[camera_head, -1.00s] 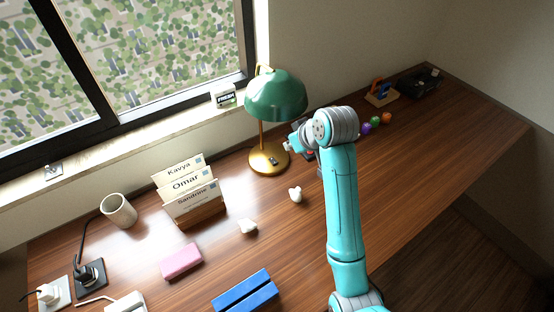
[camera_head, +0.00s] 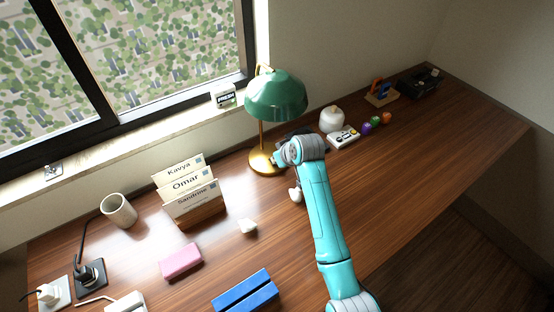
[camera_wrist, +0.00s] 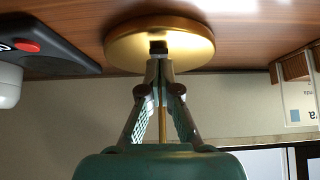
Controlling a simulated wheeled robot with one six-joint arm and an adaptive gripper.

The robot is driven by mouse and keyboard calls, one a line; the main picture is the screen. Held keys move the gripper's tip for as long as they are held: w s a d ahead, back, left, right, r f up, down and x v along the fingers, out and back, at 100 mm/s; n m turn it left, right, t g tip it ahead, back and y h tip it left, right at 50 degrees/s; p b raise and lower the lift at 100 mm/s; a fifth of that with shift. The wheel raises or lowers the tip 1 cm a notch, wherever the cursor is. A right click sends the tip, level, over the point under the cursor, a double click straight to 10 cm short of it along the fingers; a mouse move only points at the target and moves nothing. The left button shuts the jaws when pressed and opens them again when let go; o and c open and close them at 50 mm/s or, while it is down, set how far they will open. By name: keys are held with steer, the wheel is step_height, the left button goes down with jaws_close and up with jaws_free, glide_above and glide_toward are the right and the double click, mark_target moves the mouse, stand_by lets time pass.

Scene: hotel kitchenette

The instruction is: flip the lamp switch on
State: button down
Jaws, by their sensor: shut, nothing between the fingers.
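The lamp has a green shade (camera_head: 276,95), a thin stem and a round gold base (camera_head: 258,161) on the wooden desk. The wrist view shows the lamp inverted, with its gold base (camera_wrist: 185,50) at the top and its green shade (camera_wrist: 160,165) at the bottom. A small dark switch (camera_wrist: 158,46) sits on the base. My gripper (camera_wrist: 158,64) is shut and empty, its tips at or very close to the switch; contact is unclear. In the head view my arm covers the right side of the base and hides the switch.
A dark device with a red button (camera_wrist: 27,46) lies beside the base. A card holder (camera_head: 196,212) stands left of the lamp, and a white jar (camera_head: 332,119) and white pad (camera_head: 343,137) stand right. The desk's right front is clear.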

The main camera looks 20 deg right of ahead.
steer(key=shift+f, duration=0.2)
steer(key=shift+s+f, duration=0.15)
steer(key=shift+f, duration=0.25)
steer(key=shift+r, duration=0.15)
steer(key=shift+r, duration=0.65)
